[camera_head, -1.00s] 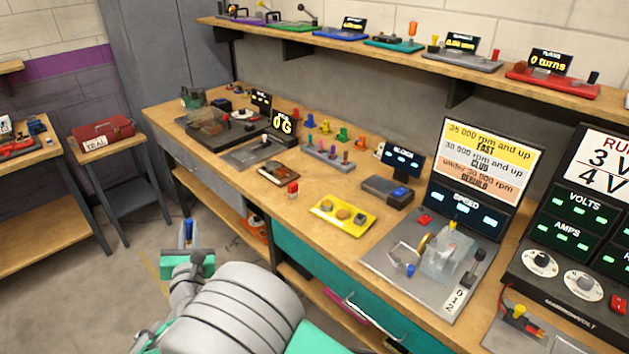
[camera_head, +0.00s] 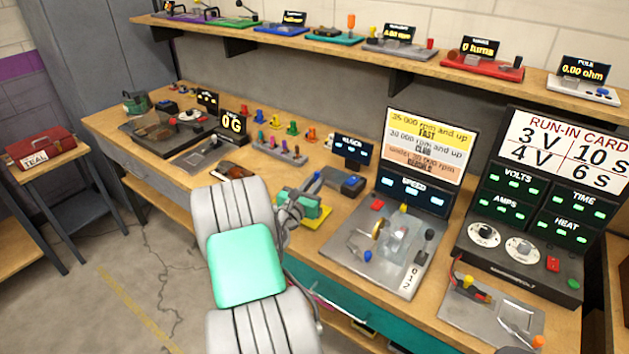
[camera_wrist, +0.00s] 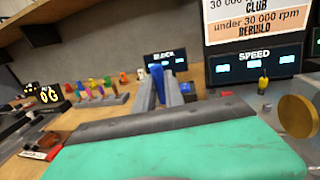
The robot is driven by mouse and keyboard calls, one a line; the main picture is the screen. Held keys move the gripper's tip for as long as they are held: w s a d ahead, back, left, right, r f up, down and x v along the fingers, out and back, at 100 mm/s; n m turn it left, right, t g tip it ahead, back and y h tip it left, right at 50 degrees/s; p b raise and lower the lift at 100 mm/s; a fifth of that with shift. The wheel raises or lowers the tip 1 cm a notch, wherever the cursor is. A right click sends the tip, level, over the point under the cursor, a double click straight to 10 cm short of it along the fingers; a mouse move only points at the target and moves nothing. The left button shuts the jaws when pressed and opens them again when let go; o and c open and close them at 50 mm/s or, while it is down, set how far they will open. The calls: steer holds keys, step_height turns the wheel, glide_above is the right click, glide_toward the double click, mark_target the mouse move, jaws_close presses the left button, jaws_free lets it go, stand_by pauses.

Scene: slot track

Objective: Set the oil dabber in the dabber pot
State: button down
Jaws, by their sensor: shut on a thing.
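The blue oil dabber (camera_wrist: 157,76) stands upright between the two grey fingers of my gripper (camera_wrist: 160,92) in the wrist view. My gripper is shut on it. In the head view my gripper (camera_head: 312,185) is over the bench, in front of the BLOCK display. Only a blue tip of the dabber shows there. A yellow tray (camera_head: 321,222) lies below my gripper and is mostly covered by it. I cannot tell which thing is the dabber pot; it may be hidden behind my gripper.
A dark block with a blue button (camera_head: 352,182) lies just right of my gripper. The speed rig (camera_head: 385,245) stands further right. A rack of coloured pegs (camera_head: 280,150) is behind left. A shelf (camera_head: 390,60) runs above the bench.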

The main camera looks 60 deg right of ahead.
step_height(320, 180, down, 6)
steer(key=b, duration=0.5)
steer(key=shift+f+b, duration=1.1)
steer(key=shift+f, duration=0.4)
steer(key=shift+f, duration=0.2)
steer(key=c, duration=1.3)
jaws_free()
steer(key=shift+c, duration=0.2)
steer(key=shift+a, duration=0.1)
